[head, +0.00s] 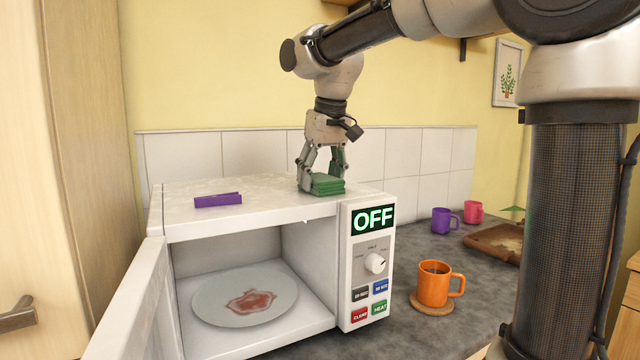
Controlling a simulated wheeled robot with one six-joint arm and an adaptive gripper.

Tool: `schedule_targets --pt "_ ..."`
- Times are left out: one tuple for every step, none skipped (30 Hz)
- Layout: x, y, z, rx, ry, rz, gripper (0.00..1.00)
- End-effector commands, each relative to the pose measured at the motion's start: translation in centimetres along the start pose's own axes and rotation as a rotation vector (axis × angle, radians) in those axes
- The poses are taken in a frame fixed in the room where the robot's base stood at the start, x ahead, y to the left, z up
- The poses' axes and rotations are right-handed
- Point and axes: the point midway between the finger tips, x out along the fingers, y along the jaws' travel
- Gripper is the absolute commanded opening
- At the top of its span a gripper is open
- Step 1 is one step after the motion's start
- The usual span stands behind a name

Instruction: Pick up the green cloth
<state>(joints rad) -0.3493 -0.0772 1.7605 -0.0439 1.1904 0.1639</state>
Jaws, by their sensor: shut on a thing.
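The green cloth (327,186) is a small folded block on top of the white microwave (265,213), near its front right. My gripper (322,178) points down from above with its fingers around the cloth and is shut on it. The cloth appears to be at the microwave's top surface; I cannot tell whether it is lifted clear. The finger on the left partly hides the cloth's left end.
A purple folded cloth (218,199) lies left on the microwave top. The microwave door (131,308) is open, with a stained plate (216,311) inside. An orange mug (433,287) on a coaster, a purple mug (441,221) and a pink mug (473,211) stand right.

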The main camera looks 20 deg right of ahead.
Motion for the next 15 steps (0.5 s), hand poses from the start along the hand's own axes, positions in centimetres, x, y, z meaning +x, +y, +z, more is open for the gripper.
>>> schedule_targets --pt "0.0 0.0 0.0 0.000 0.000 0.000 0.36" --pt "0.0 0.0 0.0 0.000 0.000 0.000 0.36" --pt "0.0 0.0 0.0 0.000 0.000 0.000 0.36" --pt "-0.1 0.0 0.0 0.000 0.000 0.000 0.36" --pt "-0.2 0.0 -0.1 0.000 0.000 0.000 0.36" --pt "-0.4 0.0 -0.1 0.000 0.000 0.000 0.36" --pt "-0.6 0.0 -0.2 0.000 0.000 0.000 0.36" --pt "-0.9 0.0 -0.3 0.000 0.001 0.000 0.36" --pt "-1.4 0.0 -0.5 0.000 0.002 0.000 0.36" --pt "-1.8 0.0 -0.6 0.000 0.001 0.000 0.36" --pt "-2.3 0.0 -0.7 0.000 0.003 0.000 0.36" --pt "-3.0 0.0 -0.9 0.000 0.002 0.000 0.36" --pt "-3.6 0.0 -1.1 0.000 0.003 0.000 0.36" --pt "-4.1 0.0 -1.2 0.000 0.003 0.000 0.36" --pt "-4.9 0.0 -1.5 0.000 0.003 0.000 0.36"
